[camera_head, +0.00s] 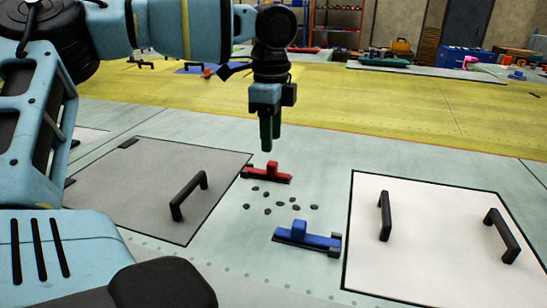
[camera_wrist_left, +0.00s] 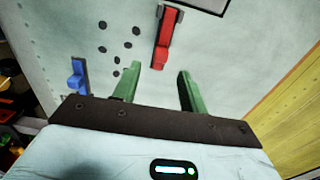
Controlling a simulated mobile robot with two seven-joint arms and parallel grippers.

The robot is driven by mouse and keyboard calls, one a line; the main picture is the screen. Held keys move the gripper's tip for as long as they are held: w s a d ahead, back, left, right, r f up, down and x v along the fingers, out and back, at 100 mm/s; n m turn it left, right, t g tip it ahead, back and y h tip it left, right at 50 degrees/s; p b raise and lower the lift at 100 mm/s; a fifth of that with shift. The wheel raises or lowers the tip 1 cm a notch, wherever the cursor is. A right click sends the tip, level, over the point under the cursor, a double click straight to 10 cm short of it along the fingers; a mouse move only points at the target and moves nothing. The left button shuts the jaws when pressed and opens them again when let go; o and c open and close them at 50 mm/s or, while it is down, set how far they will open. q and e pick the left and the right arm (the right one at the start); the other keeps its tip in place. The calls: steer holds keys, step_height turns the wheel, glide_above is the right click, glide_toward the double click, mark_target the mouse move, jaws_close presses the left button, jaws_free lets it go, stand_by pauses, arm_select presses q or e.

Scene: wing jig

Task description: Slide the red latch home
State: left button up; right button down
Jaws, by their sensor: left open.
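The red latch (camera_head: 271,172) lies on the pale wing surface between two panels, on a dark rail with a small upright tab. It also shows in the left wrist view (camera_wrist_left: 166,45), beyond the fingertips. My left gripper (camera_head: 267,148) points down just above and behind the red latch, apart from it. In the left wrist view its two green fingers (camera_wrist_left: 160,68) are spread with nothing between them. A blue latch (camera_head: 310,237) lies nearer on the same surface and shows at left in the wrist view (camera_wrist_left: 77,77). My right gripper is not in view.
Several small dark pieces or holes (camera_head: 268,208) lie between the latches. A grey panel (camera_head: 150,205) with a black handle (camera_head: 190,193) is at left. A white panel (camera_head: 440,255) with two raised black handles is at right. Behind is a yellow surface (camera_head: 400,108).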

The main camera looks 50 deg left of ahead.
mark_target(272, 162)
arm_select(q)
step_height(272, 162, down, 6)
steer(key=shift+w+f, duration=0.1)
steer(key=shift+f, duration=0.15)
steer(key=shift+c, duration=0.4)
jaws_close()
